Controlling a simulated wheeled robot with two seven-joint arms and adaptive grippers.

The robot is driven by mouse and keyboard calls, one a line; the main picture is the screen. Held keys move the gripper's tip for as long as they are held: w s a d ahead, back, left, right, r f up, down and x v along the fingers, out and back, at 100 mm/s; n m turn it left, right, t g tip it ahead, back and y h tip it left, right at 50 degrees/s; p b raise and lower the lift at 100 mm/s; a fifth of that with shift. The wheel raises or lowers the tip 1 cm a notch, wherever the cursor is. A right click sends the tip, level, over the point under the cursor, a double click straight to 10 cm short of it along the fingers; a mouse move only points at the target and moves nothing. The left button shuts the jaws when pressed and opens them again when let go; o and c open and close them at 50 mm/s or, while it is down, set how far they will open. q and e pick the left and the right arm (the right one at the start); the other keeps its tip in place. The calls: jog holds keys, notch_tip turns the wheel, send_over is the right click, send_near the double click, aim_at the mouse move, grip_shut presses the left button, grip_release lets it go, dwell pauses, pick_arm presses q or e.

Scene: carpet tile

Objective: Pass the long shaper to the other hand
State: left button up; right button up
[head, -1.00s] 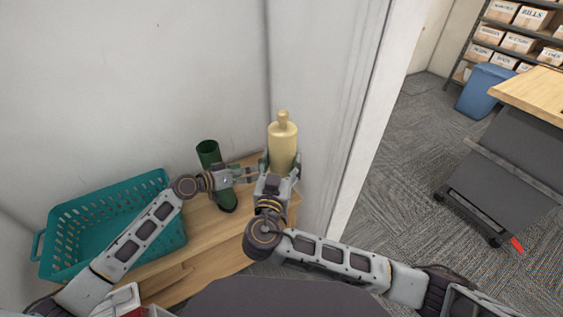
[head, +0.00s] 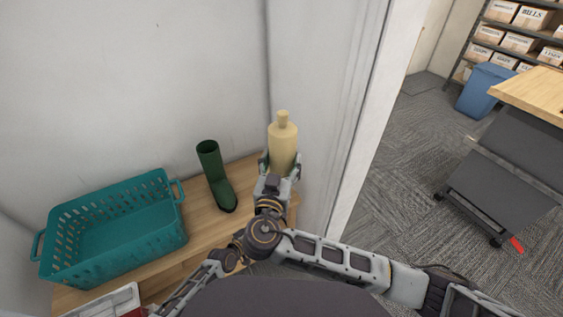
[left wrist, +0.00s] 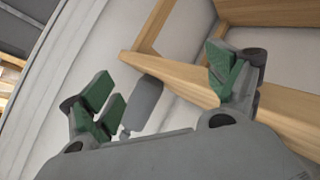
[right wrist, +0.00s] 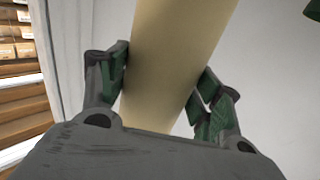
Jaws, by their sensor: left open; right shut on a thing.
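The long shaper (head: 283,145), a pale yellow form with a knob on top, stands upright in my right gripper (head: 280,166). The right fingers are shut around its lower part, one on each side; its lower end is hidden. It also fills the middle of the right wrist view (right wrist: 175,60). In the left wrist view my left gripper (left wrist: 165,92) is open and empty, with its fingers wide apart. In the head view the left arm runs low toward the bench's front edge, and its gripper is hidden behind my right arm. The left gripper is apart from the shaper.
A dark green boot (head: 218,180) stands on the wooden bench (head: 205,228), left of the shaper. A teal basket (head: 160,238) sits at the bench's left. A wall is close behind. A flat grey thing (left wrist: 143,100) shows past the left fingers.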

pick_arm(q)
jog(key=s+a+f+m+g+y, duration=0.2)
jog(key=s+a+f, duration=0.5)
jog(key=f, duration=0.4)
jog(key=s+a+f+m+g+y, duration=0.15)
jog(key=s+a+f, duration=0.35)
jog(key=s+f, duration=0.55)
pick_arm(e)
jog(key=shift+w+d+f, duration=0.1)
jog(key=shift+w+d, duration=0.15)
jog(key=shift+w, duration=0.05)
jog(key=shift+w+d, duration=0.1)
jog(key=shift+w, duration=0.1)
jog(key=shift+s+a, duration=0.3)
jog(key=shift+s, duration=0.1)
jog(key=shift+s+a, duration=0.1)
pick_arm(q)
jog(key=s+a+f+m+g, duration=0.1)
jog(key=s+a+f, duration=0.1)
jog(key=s, duration=0.5)
jog(key=s+a+f+m+g+y, duration=0.1)
jog(key=s+a+f+g, duration=0.1)
jog(key=s+f, duration=0.3)
jog(key=s+a+f+m+g+y, duration=0.1)
jog(key=s+a+f+g, duration=0.1)
jog(key=s, duration=0.8)
jog(key=shift+s+a+f, duration=0.15)
jog(key=shift+a+f, duration=0.1)
jog(key=shift+f, duration=0.5)
